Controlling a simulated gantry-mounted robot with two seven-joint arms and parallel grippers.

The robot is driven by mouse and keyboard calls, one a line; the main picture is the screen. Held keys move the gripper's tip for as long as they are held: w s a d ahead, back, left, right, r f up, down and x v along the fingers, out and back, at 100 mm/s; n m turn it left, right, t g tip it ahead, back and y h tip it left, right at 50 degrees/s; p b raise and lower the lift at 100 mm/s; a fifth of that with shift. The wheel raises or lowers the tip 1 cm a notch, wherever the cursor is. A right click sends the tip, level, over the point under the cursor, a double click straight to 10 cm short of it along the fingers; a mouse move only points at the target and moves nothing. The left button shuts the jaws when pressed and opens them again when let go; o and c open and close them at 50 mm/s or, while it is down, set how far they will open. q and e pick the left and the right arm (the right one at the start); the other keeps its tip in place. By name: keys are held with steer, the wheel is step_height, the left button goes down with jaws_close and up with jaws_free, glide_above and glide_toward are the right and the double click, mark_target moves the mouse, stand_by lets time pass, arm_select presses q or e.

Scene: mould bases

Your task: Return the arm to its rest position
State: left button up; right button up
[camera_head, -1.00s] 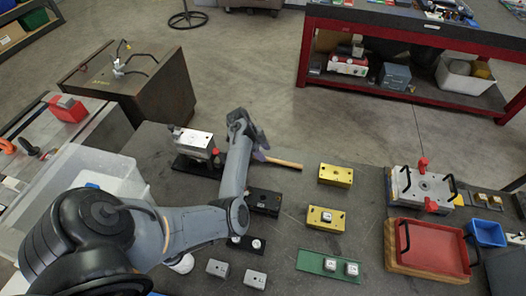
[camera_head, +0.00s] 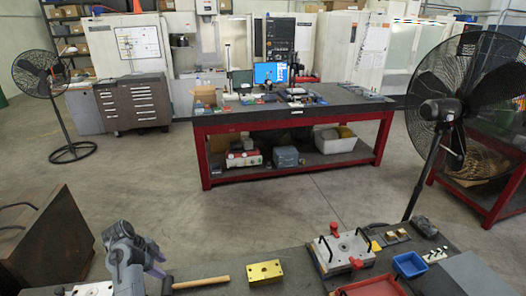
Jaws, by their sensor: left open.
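My left arm comes in at the lower left of the head view. Its grey wrist stands upright, and my left gripper (camera_head: 160,264), with purple-grey fingers, points right, open and empty. It is above the near bench, left of a wooden handle (camera_head: 200,282) and apart from the yellow block (camera_head: 265,271). A silver block (camera_head: 93,289) shows just left of the wrist, cut by the lower edge. The rest of the arm is below the picture. My right gripper is not in view.
A pale mould plate (camera_head: 343,253) with black handles and red clamps stands on the near bench, beside a blue tray (camera_head: 410,264) and a red tray (camera_head: 372,288). A dark cabinet (camera_head: 50,245) is at left. A red-framed bench (camera_head: 290,125) and fans stand beyond open floor.

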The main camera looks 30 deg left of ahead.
arm_select(q)
steer(key=s+d+r+n+p, duration=0.2)
steer(key=s+d+r+p, duration=0.1)
steer(key=d, duration=0.9)
steer(key=s+d+r+n+y+p, duration=0.1)
steer(key=s+d+r+p, duration=0.3)
steer(key=d, duration=0.8)
steer(key=s+d+r+n+p, duration=0.3)
steer(key=s+d+p, duration=0.3)
steer(key=d, duration=0.6)
steer(key=shift+s+d+r+y, duration=0.15)
steer(key=shift+s+r+y, duration=0.35)
steer(key=shift+s, duration=0.6)
steer(key=shift+r, duration=0.1)
